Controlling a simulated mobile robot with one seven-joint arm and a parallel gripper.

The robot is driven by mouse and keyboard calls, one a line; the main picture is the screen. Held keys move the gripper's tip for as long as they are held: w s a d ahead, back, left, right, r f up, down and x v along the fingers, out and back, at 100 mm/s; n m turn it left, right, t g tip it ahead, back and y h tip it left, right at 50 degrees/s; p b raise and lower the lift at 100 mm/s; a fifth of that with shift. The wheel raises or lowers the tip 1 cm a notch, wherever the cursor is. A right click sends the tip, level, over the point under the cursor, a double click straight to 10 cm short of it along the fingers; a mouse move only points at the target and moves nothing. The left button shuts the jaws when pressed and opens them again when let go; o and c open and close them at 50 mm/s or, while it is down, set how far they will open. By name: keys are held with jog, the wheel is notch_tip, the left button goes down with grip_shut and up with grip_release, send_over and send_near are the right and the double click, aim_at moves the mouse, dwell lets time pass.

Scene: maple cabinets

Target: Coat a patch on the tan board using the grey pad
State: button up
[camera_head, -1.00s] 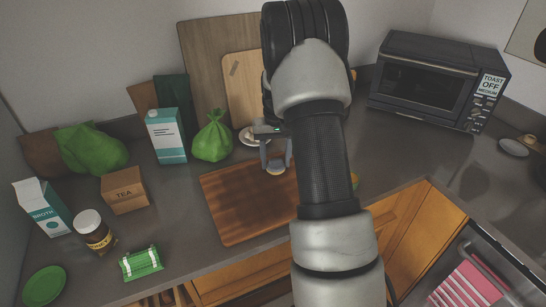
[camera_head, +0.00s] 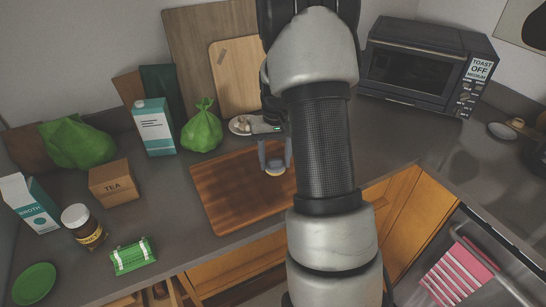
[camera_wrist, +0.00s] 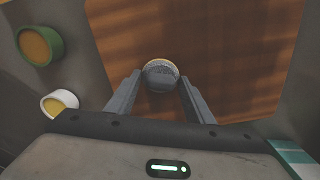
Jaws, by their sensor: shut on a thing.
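The brown wooden board (camera_head: 225,190) lies flat on the grey counter, its right part hidden behind my arm. In the wrist view its surface (camera_wrist: 220,40) shows darker streaks and blotches. The grey pad (camera_wrist: 160,74) is small and round, with a pale rim and a speckled grey top. It also shows in the head view (camera_head: 275,171), over the far part of the board. My gripper (camera_wrist: 160,80) is shut on the pad, a finger on each side. I cannot tell whether the pad's underside touches the board.
In the wrist view, a green bowl (camera_wrist: 40,44) with orange contents and a white bowl (camera_wrist: 60,103) with yellow contents stand beside the board. A green bag (camera_head: 202,128), a carton (camera_head: 154,127) and a plate (camera_head: 243,126) stand behind it. A toaster oven (camera_head: 425,67) is right.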

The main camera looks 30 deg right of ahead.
jog(key=shift+s+r, duration=0.1)
jog(key=shift+s, duration=1.6)
jog(key=shift+s+f+b, duration=0.15)
jog(key=shift+s+b, duration=0.25)
jog(key=shift+s, duration=1.45)
jog(key=shift+s+f+b, duration=0.1)
jog(key=shift+s+b, duration=0.3)
jog(key=shift+s, duration=1.45)
jog(key=shift+d+r, duration=0.1)
jog(key=shift+d, duration=1.3)
jog(key=shift+w+r+p, duration=0.15)
jog(key=shift+w+p, duration=0.15)
jog(key=shift+w, duration=1.4)
jog(key=shift+w+f+p, duration=0.2)
jog(key=shift+w+p, duration=0.25)
jog(key=shift+w, duration=3.45)
jog(key=shift+w+p, duration=1.25)
jog(key=shift+w, duration=4.25)
jog(key=shift+r, duration=0.15)
jog(key=shift+r+p, duration=1.75)
jog(key=shift+r, duration=1.15)
